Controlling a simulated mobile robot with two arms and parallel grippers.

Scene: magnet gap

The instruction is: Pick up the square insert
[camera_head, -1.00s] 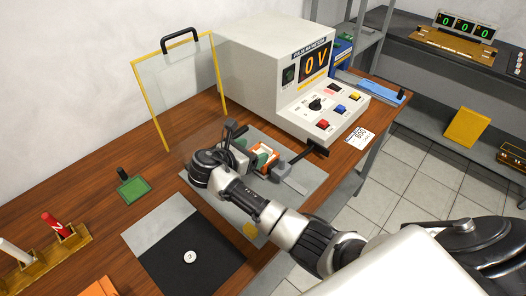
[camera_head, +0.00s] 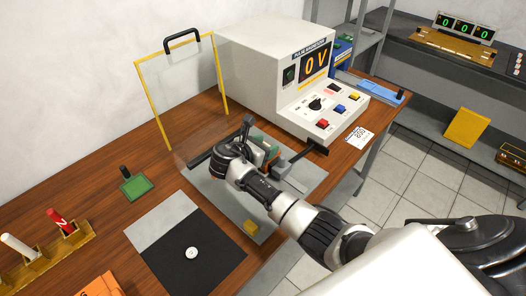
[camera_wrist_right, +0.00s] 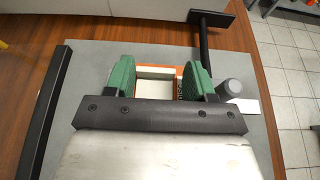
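My right gripper (camera_wrist_right: 161,82) has two green finger pads, set wide apart. Between and beyond them is a white piece with an orange edge (camera_wrist_right: 155,72), square-cornered in outline; its lower part is hidden by the gripper. I cannot tell whether the pads touch it. In the head view the right gripper (camera_head: 265,150) is over the grey plate in front of the magnetizer, and the arm mostly hides the piece. I cannot tell for sure which piece is the square insert. My left gripper is not in view.
The pulse magnetizer (camera_head: 270,70) reads 0 V behind the plate (camera_head: 230,205). A black bar handle (camera_head: 310,158) stands to the gripper's right. A clear yellow-edged shield (camera_head: 180,90) stands at left. A black mat (camera_head: 200,265) with a white disc (camera_head: 191,253) lies in front.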

